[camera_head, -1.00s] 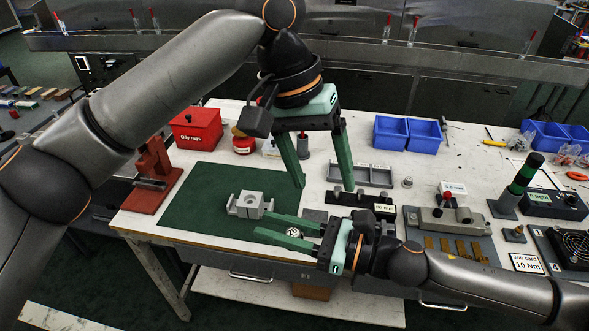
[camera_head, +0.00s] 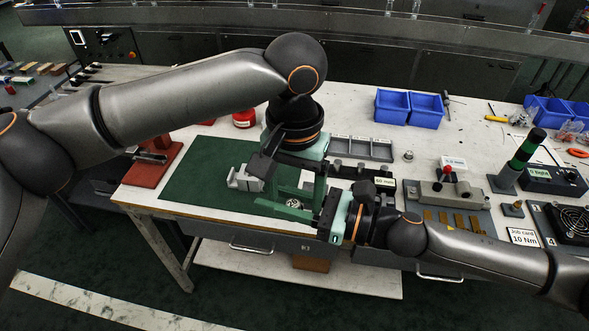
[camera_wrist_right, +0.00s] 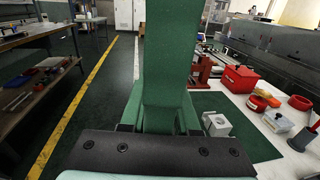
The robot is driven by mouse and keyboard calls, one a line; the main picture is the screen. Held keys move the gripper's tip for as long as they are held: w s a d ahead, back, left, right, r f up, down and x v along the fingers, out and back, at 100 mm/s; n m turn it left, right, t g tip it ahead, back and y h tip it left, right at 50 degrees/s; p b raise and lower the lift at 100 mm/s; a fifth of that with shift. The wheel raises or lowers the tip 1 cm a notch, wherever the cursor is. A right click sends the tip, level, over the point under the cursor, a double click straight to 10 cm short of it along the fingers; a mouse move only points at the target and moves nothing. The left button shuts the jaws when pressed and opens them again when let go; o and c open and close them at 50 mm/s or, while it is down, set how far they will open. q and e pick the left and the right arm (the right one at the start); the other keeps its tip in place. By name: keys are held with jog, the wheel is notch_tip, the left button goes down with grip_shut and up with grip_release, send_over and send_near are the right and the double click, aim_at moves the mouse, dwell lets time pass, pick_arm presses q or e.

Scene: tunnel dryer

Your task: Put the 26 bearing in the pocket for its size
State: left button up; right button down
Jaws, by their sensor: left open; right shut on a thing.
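A small round silvery bearing (camera_head: 293,203) shows between the green fingers of my right gripper (camera_head: 267,196), which is shut on it above the front of the green mat. Its size mark cannot be read. My left gripper (camera_head: 294,192) points down from above, open, with its fingers on either side of the bearing, close to the right gripper's fingers. Whether they touch it I cannot tell. A grey tray (camera_head: 375,150) with labelled compartments stands behind and to the right; the labels are too small to read. In the right wrist view a green finger (camera_wrist_right: 170,60) stands across the middle and the bearing is hidden.
A grey notched block (camera_head: 241,180) sits on the green mat (camera_head: 200,185), left of the grippers; it also shows in the right wrist view (camera_wrist_right: 216,124). Blue bins (camera_head: 408,108) stand at the back. A dark labelled rack (camera_head: 383,185) is right of the grippers.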

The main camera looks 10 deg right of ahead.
pick_arm(q)
jog(key=shift+f, duration=0.85)
jog(key=shift+c, duration=0.2)
jog(key=shift+s+d, duration=0.1)
grip_shut()
pick_arm(e)
jog(key=c, duration=0.6)
grip_release()
jog(key=shift+o, duration=0.2)
jog(key=v, duration=1.2)
